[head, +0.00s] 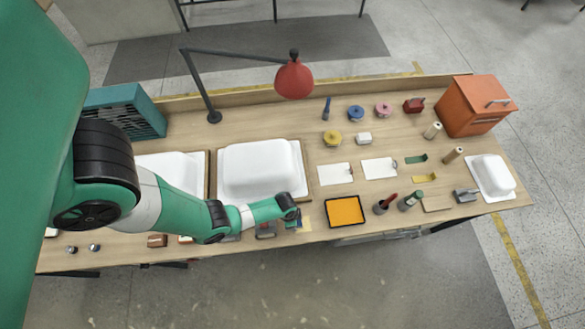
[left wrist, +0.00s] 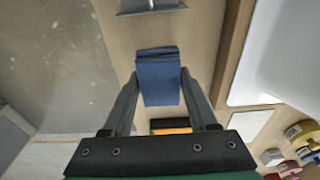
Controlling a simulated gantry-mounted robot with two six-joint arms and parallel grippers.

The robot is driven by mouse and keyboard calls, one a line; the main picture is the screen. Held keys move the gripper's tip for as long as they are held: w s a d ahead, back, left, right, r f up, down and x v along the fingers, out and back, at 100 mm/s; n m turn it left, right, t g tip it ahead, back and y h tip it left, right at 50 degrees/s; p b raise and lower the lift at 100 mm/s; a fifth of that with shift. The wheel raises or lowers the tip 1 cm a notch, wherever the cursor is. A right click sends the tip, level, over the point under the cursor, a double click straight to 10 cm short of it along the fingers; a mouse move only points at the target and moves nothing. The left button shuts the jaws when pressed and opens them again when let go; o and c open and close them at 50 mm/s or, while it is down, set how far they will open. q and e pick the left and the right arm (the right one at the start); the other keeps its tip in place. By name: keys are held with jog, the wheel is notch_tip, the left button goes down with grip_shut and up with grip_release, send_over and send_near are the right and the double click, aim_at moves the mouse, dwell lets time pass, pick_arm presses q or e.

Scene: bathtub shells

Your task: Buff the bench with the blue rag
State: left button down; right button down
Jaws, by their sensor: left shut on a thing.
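The blue rag (left wrist: 158,78) is a folded pad between the fingers of my left gripper (left wrist: 158,88) in the left wrist view. The fingers are shut on its two sides. In the head view my left gripper (head: 294,215) is low at the front edge of the wooden bench (head: 255,122), in front of the middle white shell and left of the orange tray. The rag is mostly hidden there by the gripper. I cannot tell whether the rag touches the bench top. My right gripper is not in view.
White tub shells (head: 258,168) lie behind my arm. The black-rimmed orange tray (head: 345,212) is right of the gripper. A red lamp (head: 294,78), a teal crate (head: 125,108) and an orange cabinet (head: 474,105) stand at the back. Small tools line the front edge.

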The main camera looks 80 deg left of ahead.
pick_arm(q)
jog(key=shift+w+r+p, duration=0.1)
jog(key=shift+r+p, duration=1.8)
jog(key=shift+r, duration=0.45)
jog(key=shift+f, duration=0.1)
